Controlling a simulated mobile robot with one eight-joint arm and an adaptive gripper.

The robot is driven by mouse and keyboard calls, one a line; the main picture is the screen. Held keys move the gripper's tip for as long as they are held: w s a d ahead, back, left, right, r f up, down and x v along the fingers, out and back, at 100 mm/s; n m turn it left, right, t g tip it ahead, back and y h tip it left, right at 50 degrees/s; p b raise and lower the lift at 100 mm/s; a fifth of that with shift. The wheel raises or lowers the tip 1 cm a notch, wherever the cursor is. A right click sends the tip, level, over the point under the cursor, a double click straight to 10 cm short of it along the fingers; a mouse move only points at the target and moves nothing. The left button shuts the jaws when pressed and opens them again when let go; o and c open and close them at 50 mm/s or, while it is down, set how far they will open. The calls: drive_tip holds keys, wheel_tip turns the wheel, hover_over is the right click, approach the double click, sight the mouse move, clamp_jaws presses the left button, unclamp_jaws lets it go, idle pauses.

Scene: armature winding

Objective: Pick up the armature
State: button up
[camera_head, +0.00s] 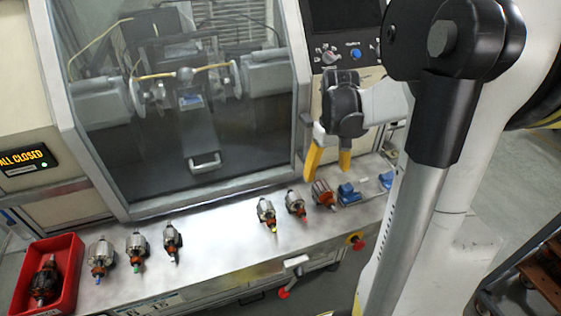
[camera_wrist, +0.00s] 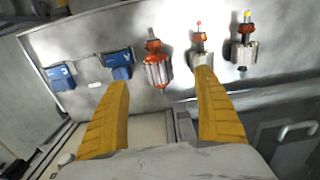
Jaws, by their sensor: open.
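Several armatures sit on the steel ledge of the machine. In the head view the right-hand group is a red-orange wound one (camera_head: 323,193), a grey one with a pink tip (camera_head: 296,203) and a grey one with a yellow tip (camera_head: 266,213). The left group holds three more grey ones (camera_head: 135,251). My gripper (camera_head: 328,172) is open, empty and pointing down above the ledge's right part. In the wrist view the red-orange armature (camera_wrist: 157,70) shows between my two yellow fingers (camera_wrist: 160,84), apart from them. The pink-tipped one (camera_wrist: 202,47) is partly covered by the right finger.
A red bin (camera_head: 70,246) with a dark armature is at the far left. The machine's closed glass door (camera_head: 200,130) rises behind the ledge. The ledge's middle is clear.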

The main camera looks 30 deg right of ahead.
sight(324, 188)
wheel_tip(324, 188, down, 4)
drive_tip(key=shift+f+b, duration=0.25)
drive_tip(key=shift+b, duration=0.3)
drive_tip(key=f, duration=0.2)
drive_tip(key=f+b, duration=0.1)
drive_tip(key=f, duration=0.3)
drive_tip(key=shift+w+d, duration=0.2)
drive_tip(key=shift+d, duration=0.15)
drive_tip(key=c, duration=1.6)
drive_tip(key=shift+o, duration=0.2)
